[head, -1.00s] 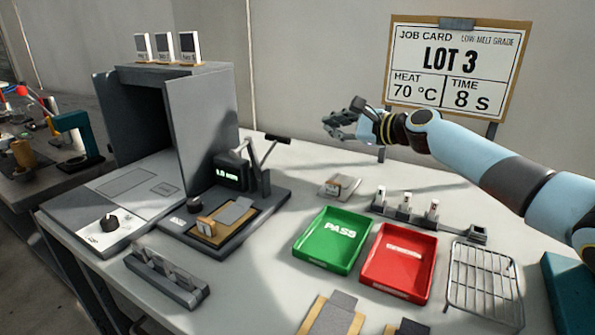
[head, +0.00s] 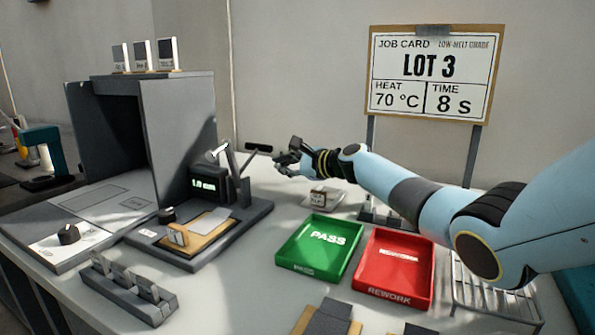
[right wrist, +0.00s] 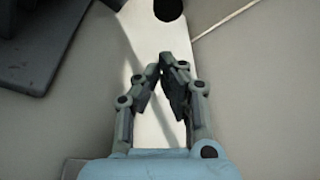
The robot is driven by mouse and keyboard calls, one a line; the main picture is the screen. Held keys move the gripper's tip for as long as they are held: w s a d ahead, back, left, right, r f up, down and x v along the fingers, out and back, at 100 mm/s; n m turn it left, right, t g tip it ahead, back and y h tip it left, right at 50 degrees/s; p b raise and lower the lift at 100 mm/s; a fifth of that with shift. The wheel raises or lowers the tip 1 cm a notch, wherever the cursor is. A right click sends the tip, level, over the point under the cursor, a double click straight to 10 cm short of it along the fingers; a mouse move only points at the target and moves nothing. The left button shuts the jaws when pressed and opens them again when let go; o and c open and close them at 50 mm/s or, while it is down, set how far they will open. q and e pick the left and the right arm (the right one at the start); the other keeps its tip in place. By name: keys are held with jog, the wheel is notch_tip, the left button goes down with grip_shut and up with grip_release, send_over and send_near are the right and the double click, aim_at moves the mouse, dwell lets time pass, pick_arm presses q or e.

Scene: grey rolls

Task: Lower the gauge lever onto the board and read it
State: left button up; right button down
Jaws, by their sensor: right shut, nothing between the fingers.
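The gauge (head: 207,183) stands on a dark base left of centre, its small display lit green and seeming to read 1.0 mm. Its lever (head: 233,163) is raised, with a black handle (head: 258,148) pointing right. Below it lies a tan board (head: 190,249) with a pale grey strip (head: 211,222) and a small wooden block. My right gripper (head: 279,159) is shut and empty, just right of the handle and apart from it. In the right wrist view my right gripper (right wrist: 166,62) has its fingertips together; a dark round end shows ahead of them. My left gripper is out of view.
A green PASS tray (head: 328,238) and red REWORK tray (head: 395,262) stand in front of my right arm. A wire rack (head: 497,302) is at right. A grey slotted holder (head: 128,290) lies front left. The job card (head: 434,72) stands behind.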

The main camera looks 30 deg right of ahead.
pick_arm(q)
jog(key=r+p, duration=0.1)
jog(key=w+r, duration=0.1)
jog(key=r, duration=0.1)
jog(key=shift+p, duration=0.4)
pick_arm(e)
jog(key=a+r, duration=0.1)
jog(key=s+a+r, duration=0.1)
jog(key=shift+s+r, duration=0.3)
jog(key=shift+r, duration=0.1)
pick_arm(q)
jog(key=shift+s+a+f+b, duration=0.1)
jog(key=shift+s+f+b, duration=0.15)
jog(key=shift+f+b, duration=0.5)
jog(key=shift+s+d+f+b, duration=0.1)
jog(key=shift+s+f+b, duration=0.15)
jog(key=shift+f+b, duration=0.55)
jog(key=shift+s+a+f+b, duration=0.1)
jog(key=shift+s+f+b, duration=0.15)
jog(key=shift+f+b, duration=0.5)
pick_arm(e)
jog(key=s+a+r+n+t, duration=0.4)
jog(key=a+r+n, duration=0.3)
jog(key=a+n, duration=0.2)
jog(key=shift+s+r+n, duration=0.3)
jog(key=shift+s+n, duration=0.45)
jog(key=shift+n, duration=0.35)
jog(key=shift+a, duration=0.1)
jog(key=shift+s, duration=0.1)
